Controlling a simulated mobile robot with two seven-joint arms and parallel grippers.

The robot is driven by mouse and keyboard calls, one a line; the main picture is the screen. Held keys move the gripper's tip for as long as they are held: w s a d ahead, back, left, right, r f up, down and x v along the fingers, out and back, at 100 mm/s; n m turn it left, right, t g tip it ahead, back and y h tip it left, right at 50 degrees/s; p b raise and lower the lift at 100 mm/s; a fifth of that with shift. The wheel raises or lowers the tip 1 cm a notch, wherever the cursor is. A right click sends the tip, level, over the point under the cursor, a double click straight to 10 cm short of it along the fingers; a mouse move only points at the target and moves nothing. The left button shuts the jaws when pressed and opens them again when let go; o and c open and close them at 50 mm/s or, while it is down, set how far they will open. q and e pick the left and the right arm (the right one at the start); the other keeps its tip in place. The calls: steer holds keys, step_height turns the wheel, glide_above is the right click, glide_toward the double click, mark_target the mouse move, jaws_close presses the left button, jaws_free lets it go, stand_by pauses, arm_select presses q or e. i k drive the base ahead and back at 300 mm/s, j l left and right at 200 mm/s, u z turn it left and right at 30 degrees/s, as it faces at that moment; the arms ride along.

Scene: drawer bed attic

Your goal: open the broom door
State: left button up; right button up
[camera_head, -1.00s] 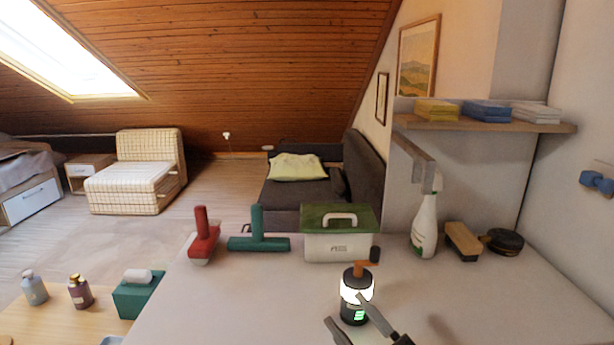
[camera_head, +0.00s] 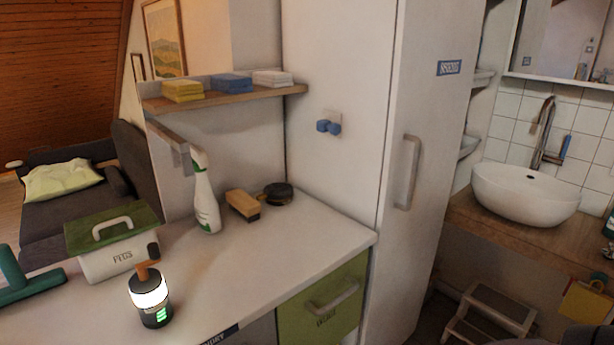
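A tall white cabinet door (camera_head: 436,120) stands right of the counter. It carries a small blue label (camera_head: 450,68), whose lettering is too blurred to read, and a pale vertical bar handle (camera_head: 408,172) on its left side. The door looks closed, with no gap visible along its edge. Neither of my grippers is in view, and nothing touches the handle.
The white counter (camera_head: 270,262) holds a lit lantern (camera_head: 151,297), a green-lidded box (camera_head: 112,240), a spray bottle (camera_head: 205,195) and a brush (camera_head: 243,205). A step stool (camera_head: 490,310) stands below the washbasin (camera_head: 525,190) at right.

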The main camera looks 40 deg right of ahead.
mark_target(437, 41)
steer(key=z, duration=1.9)
